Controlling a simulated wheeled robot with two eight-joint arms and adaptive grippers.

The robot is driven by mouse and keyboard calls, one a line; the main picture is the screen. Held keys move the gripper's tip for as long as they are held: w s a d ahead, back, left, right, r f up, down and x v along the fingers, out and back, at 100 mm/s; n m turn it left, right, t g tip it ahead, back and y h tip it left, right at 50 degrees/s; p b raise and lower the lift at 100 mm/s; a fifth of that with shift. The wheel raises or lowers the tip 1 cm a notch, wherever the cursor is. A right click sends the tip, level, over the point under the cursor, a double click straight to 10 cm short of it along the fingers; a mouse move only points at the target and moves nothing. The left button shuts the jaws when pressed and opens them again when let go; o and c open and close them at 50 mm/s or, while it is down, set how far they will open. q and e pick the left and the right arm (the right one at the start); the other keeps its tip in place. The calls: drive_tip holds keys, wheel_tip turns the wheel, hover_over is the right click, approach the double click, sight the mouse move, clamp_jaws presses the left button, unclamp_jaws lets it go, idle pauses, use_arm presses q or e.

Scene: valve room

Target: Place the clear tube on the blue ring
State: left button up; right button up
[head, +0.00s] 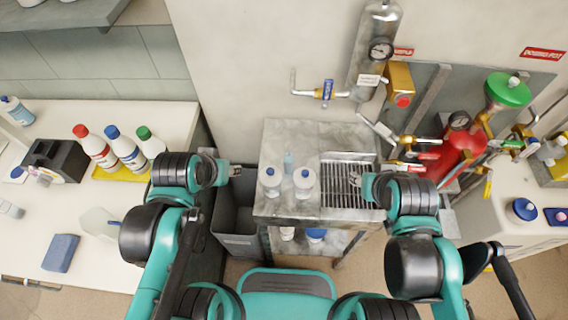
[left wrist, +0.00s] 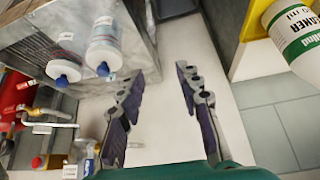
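A small pale blue, see-through upright thing (head: 289,162), possibly the clear tube, stands at the back of the metal cart top, behind two white bottles with blue caps. I cannot make out a blue ring for certain; a round blue-topped item (head: 524,208) and a blue square piece (head: 556,216) lie on the right counter. My left gripper (head: 236,171) is left of the cart top; the left wrist view shows it open and empty (left wrist: 161,72). My right gripper (head: 356,179) is over the grated right part of the cart; its fingers are too small to read.
The metal cart (head: 287,209) bears the two bottles (head: 304,182). A grey bin (head: 237,222) stands left of it. Gas cylinders, valves and a red tank (head: 458,150) crowd the right wall. The left counter holds several bottles on a yellow tray (head: 108,173) and a blue block (head: 60,253).

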use_arm(q)
drive_tip(key=w, duration=0.1)
drive_tip(key=m+g+h+b, duration=0.1)
drive_tip(key=m+g+h, duration=0.4)
drive_tip(key=m+h, duration=0.3)
approach(289, 164)
drive_tip(key=w+f+m+g+h+b, duration=0.1)
drive_tip(key=w+f+m+g+h, duration=0.35)
drive_tip(key=m, duration=0.65)
drive_tip(key=shift+t, duration=0.25)
drive_tip(key=x, duration=0.1)
drive_tip(key=b+x, duration=0.1)
drive_tip(key=x, duration=0.1)
drive_tip(key=b+x, duration=0.1)
drive_tip(key=x, duration=0.1)
drive_tip(key=shift+s+r, duration=0.15)
drive_tip(key=shift+s, duration=0.15)
drive_tip(key=b+x, duration=0.1)
drive_tip(key=x, duration=0.3)
drive_tip(key=b+x, duration=0.1)
drive_tip(key=x, duration=0.1)
drive_tip(key=shift+w+d+r+b, duration=0.1)
drive_tip(key=shift+d+r+b, duration=0.05)
drive_tip(key=shift+r+b, duration=0.15)
clamp_jaws()
